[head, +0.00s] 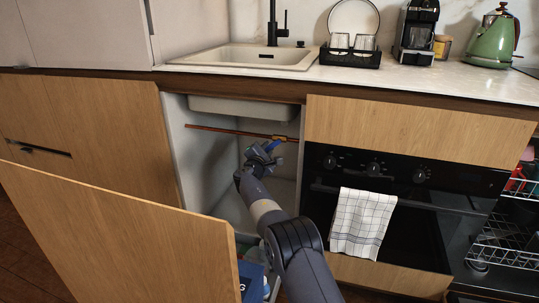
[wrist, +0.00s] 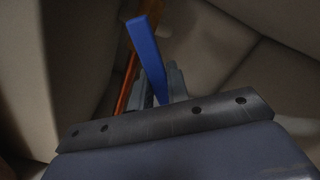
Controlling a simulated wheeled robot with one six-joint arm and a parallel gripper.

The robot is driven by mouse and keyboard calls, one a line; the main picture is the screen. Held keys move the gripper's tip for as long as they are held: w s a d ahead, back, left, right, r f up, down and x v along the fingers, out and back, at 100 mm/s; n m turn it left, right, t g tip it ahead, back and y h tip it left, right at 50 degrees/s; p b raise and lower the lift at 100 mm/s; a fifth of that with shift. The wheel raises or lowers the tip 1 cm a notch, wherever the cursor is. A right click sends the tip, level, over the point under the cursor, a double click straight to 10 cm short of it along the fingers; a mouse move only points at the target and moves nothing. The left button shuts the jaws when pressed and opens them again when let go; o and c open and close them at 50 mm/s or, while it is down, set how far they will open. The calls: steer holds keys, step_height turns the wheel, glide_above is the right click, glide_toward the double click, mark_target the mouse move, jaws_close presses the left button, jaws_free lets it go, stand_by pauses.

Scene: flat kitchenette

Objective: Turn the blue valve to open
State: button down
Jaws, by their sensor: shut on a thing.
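The blue valve handle (wrist: 148,56) stands up between the fingers of my gripper (wrist: 163,88) in the wrist view. It leans a little to the left there. My gripper is shut on it; the fingertips are partly hidden by the handle and the gripper body. The head view shows the blue handle (head: 273,145) just beyond my gripper (head: 264,149), inside the open cabinet under the sink. The valve sits on a copper pipe (head: 215,130) that runs across the cabinet; its body is hard to make out.
An open wooden cabinet door (head: 120,235) stands at the front left. The oven (head: 400,200) with a checked towel (head: 362,222) is right of the cabinet. The sink basin (head: 245,107) hangs above the pipe. A blue item (head: 252,280) lies low behind the door.

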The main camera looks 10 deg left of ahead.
stand_by(0.3)
steer(key=c, duration=1.4)
jaws_free()
steer(key=shift+r, duration=0.1)
steer(key=shift+o, duration=0.2)
